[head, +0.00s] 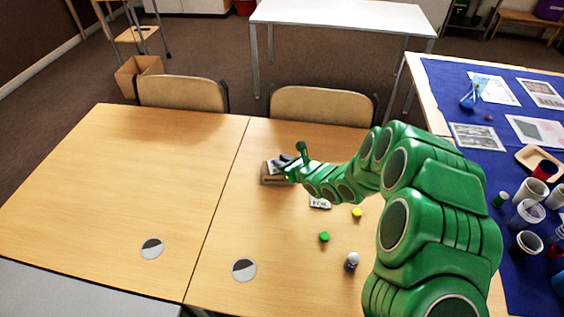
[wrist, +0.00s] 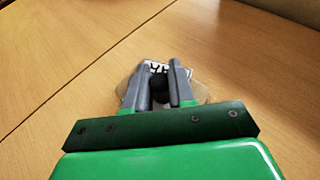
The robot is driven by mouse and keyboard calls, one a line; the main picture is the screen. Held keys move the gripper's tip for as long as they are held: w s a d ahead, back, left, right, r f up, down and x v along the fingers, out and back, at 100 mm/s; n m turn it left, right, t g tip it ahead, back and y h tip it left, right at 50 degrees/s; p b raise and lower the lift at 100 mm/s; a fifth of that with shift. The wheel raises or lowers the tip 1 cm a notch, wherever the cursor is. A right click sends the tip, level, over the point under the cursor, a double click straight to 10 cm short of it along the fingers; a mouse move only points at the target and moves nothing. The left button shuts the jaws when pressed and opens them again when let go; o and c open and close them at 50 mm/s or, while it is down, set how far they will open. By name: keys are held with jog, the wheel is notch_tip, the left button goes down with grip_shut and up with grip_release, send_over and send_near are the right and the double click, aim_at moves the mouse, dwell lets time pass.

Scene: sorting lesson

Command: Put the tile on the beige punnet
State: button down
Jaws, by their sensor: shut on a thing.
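My gripper (head: 284,162) is low over the beige punnet (head: 272,181) at the far side of the table. In the wrist view its fingers (wrist: 161,78) are shut on the tile (wrist: 153,67), a pale piece with black lettering, partly hidden by the fingers. A dark patch shows between the fingers; I cannot tell what it is. The punnet's beige edge (wrist: 204,91) shows around and below the fingers. The tile is over the punnet; I cannot tell whether it touches it.
A white lettered piece (head: 320,203), a yellow piece (head: 357,212), a green piece (head: 324,237) and a small white-topped figure (head: 352,261) lie nearer on the table. Two chairs (head: 184,93) stand behind it. Cups crowd the blue-covered table at right. The left tabletop is mostly clear.

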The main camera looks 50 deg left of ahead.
jog(key=c, duration=0.9)
grip_release()
jog(key=shift+f, duration=0.1)
jog(key=shift+c, duration=0.2)
jog(key=shift+d+r, duration=0.2)
jog(key=v, duration=1.1)
jog(key=shift+d+r, duration=0.2)
jog(key=shift+d, duration=0.05)
